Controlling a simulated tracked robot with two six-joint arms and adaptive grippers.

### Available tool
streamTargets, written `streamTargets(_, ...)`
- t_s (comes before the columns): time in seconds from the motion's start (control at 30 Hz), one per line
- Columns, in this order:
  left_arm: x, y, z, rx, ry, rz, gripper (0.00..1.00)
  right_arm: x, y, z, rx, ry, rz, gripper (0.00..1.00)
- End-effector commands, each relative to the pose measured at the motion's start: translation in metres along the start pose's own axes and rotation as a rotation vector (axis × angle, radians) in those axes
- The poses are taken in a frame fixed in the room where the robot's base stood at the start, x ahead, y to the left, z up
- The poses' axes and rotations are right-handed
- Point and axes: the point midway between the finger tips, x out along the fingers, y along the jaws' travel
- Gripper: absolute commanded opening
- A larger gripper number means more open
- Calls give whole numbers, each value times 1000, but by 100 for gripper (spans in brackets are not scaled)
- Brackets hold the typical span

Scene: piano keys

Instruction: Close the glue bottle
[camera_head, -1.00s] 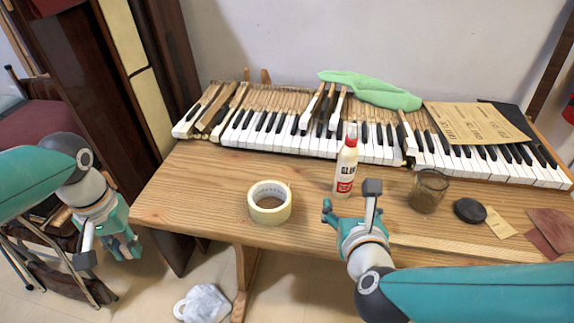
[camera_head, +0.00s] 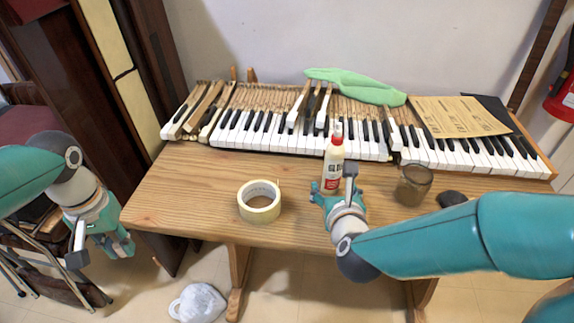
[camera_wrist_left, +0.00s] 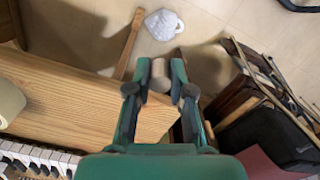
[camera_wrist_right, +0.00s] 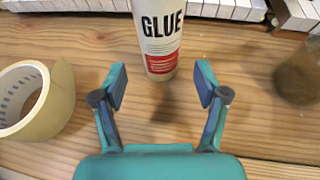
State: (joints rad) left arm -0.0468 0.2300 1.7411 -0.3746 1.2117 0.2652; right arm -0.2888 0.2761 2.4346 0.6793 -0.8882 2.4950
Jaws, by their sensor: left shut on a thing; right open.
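The white glue bottle (camera_head: 334,160) stands upright on the wooden table, with a red tip at its top; its label shows in the right wrist view (camera_wrist_right: 157,28). My right gripper (camera_head: 334,183) is open just in front of the bottle's lower part. In the right wrist view the bottle is beyond the open fingers (camera_wrist_right: 160,86), in line with the gap between them. My left gripper (camera_head: 102,250) hangs left of the table. In the left wrist view its fingers (camera_wrist_left: 160,86) are shut on a small beige cylinder (camera_wrist_left: 159,70); I cannot tell if it is the cap.
A tape roll (camera_head: 259,202) lies left of the bottle and a glass jar (camera_head: 413,185) stands to its right. Piano keys (camera_head: 300,138) run behind, with a green cloth (camera_head: 355,86) on them.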

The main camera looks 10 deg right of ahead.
Motion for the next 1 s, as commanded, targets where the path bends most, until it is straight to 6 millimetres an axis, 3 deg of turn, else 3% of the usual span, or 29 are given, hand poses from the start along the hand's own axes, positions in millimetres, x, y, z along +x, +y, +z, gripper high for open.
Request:
streamTargets(0.17, -3, 0, 0, 0, 0, 0, 12, 8, -1, 2, 0, 1, -2, 73)
streamTargets(0.5, -9, 0, 0, 0, 0, 0, 12, 50, -1, 4, 0, 2, -1, 73)
streamTargets(0.87, -9, 0, 0, 0, 0, 0, 12, 52, -1, 5, 0, 0, 0, 73)
streamTargets(1.0, -9, 0, 0, 0, 0, 0, 12, 52, -1, 5, 0, 0, 0, 53)
